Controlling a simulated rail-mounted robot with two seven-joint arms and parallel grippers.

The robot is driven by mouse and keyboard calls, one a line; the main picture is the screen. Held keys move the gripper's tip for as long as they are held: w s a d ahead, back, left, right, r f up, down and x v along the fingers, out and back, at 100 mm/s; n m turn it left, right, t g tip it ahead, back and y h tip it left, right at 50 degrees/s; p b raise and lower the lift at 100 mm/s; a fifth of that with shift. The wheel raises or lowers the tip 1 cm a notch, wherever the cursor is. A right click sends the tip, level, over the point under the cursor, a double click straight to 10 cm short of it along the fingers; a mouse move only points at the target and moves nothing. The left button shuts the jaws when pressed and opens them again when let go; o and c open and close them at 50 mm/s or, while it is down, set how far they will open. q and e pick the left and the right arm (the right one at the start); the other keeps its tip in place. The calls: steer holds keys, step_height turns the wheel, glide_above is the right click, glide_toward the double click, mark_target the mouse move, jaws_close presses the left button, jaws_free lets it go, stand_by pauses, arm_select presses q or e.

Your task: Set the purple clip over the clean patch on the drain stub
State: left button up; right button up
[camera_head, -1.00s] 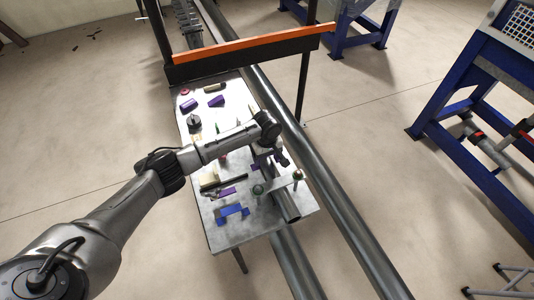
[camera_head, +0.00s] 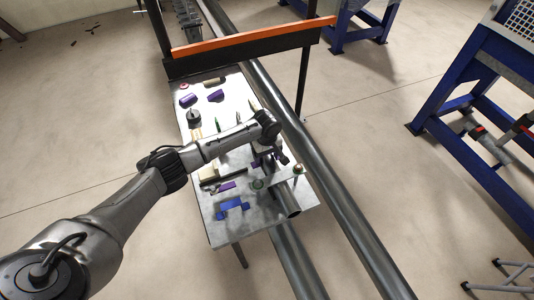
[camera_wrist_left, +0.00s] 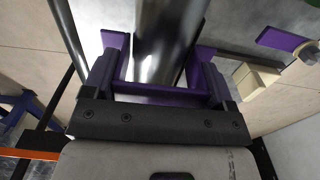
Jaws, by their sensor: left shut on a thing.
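My left gripper (camera_head: 268,159) is shut on the purple clip (camera_head: 256,163) over the right side of the metal table. In the left wrist view the clip (camera_wrist_left: 165,92) is a purple U with two arms, held in the jaws. The grey drain stub (camera_wrist_left: 168,35) runs between its arms there; I cannot tell whether the clip touches it. In the head view the stub's open end (camera_head: 294,212) shows at the table's near right; my gripper hides the stretch behind it. I cannot make out the clean patch. My right gripper is not in view.
The metal table (camera_head: 228,233) also holds a blue bracket (camera_head: 232,208), a loose purple piece (camera_head: 224,187) and purple parts (camera_head: 188,100) at the back. A long pipe (camera_head: 340,195) runs along its right side. An orange-topped bar (camera_head: 250,40) spans the table's far end.

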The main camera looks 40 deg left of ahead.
arm_select(q)
steer(key=shift+f, duration=0.25)
stand_by(0.4)
steer(key=shift+f, duration=0.3)
steer(key=shift+f, duration=0.5)
stand_by(0.6)
steer(key=shift+f, duration=0.45)
stand_by(0.4)
steer(key=o, duration=0.9)
steer(key=shift+c, duration=0.2)
steer(key=shift+r, duration=0.15)
